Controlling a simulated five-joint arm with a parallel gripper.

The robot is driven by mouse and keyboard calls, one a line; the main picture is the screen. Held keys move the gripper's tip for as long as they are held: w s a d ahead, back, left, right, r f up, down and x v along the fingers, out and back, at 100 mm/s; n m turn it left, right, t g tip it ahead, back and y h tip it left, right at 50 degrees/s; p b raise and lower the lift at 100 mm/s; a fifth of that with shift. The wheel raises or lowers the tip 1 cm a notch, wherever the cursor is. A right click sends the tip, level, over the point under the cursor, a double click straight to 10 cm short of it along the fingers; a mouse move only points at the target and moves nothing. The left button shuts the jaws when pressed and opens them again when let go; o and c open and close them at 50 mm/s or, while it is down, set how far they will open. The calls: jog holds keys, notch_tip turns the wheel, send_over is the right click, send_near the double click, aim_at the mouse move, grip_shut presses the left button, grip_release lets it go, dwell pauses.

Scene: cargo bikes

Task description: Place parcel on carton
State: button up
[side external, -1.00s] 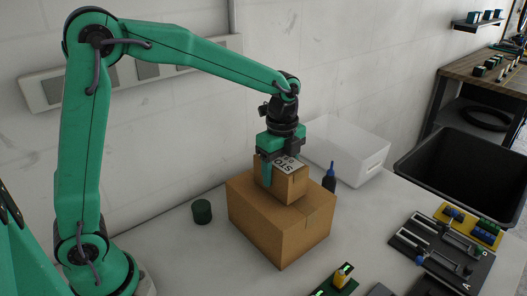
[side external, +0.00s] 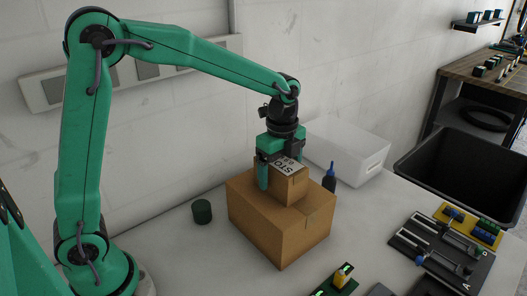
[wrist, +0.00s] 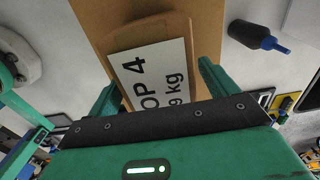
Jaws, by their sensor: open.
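The parcel (side external: 289,187) is a small brown box with a white printed label on top. It rests on top of the carton (side external: 285,232), a larger brown box on the table. In the wrist view the parcel's label (wrist: 155,76) reads in part "OP 4" and "9 kg", and the carton (wrist: 92,14) shows behind it. My gripper (side external: 278,176) is over the parcel, pointing down, with a finger on either side of it. The jaws are open. The far finger is mostly hidden in the side view.
A dark bottle with a blue cap (side external: 329,177) and a white bin (side external: 350,155) stand just behind the carton. A dark green cylinder (side external: 202,211) is to its left. A black crate (side external: 470,165) and a black fixture board (side external: 440,250) lie to the right.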

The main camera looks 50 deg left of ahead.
notch_tip(320, 180, up, 12)
jog(key=shift+r, duration=0.15)
dwell(0.6)
jog(key=shift+s, duration=0.1)
dwell(0.4)
jog(key=s+a+f+n+t, duration=0.2)
jog(key=s+a+n, duration=0.1)
jog(key=s+n, duration=0.6)
jog(key=s+a+f+n+t, duration=0.2)
jog(key=s+a+n+t, duration=0.1)
jog(key=s+n, duration=0.6)
jog(key=shift+s+f+t, duration=0.15)
jog(key=shift+s+t, duration=0.15)
jog(key=shift+s, duration=0.65)
